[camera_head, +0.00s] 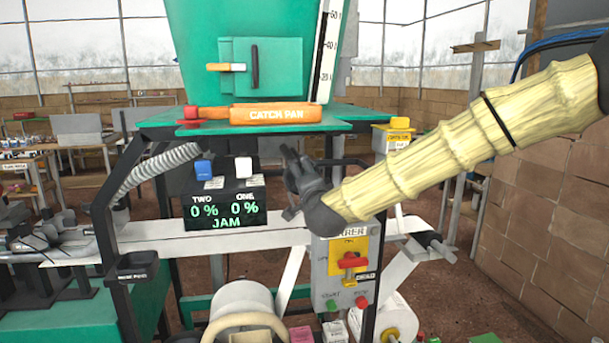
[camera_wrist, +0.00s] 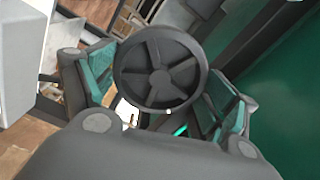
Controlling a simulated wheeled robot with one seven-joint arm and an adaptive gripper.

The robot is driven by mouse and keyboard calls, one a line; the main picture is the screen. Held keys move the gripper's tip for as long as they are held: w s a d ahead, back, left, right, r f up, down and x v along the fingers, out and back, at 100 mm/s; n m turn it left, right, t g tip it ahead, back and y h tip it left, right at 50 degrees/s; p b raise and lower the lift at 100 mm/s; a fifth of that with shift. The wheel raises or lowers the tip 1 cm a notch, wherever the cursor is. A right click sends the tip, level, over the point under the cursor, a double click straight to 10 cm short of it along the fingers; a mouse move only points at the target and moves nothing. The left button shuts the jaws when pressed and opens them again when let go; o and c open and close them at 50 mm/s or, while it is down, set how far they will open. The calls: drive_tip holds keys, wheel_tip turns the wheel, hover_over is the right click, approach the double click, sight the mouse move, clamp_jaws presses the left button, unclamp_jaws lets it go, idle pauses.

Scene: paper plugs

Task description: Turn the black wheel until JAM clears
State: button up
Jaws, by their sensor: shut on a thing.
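The black wheel (camera_wrist: 160,72), a round spoked handwheel, fills the upper middle of the wrist view. My gripper (camera_wrist: 163,92) has its two green-padded fingers on opposite sides of the wheel and is shut on it. In the head view my gripper (camera_head: 291,168) is right of the display and below the catch pan; the wheel cannot be made out clearly there.
The orange catch pan (camera_head: 276,114) lies on the green shelf above my gripper. A blue block (camera_head: 203,168) and a white block (camera_head: 243,167) sit on top of the display. A grey control box (camera_head: 345,275) with a red handle stands below my arm.

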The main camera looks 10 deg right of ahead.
drive_tip(key=shift+f+n+p, duration=0.15)
drive_tip(key=shift+n+p, duration=0.9)
drive_tip(key=shift+n, duration=2.25)
drive_tip(key=o, duration=0.7)
drive_tip(key=shift+o, duration=0.9)
drive_tip(key=shift+s, duration=0.2)
drive_tip(key=shift+s+b, duration=0.4)
drive_tip(key=shift+s, duration=1.45)
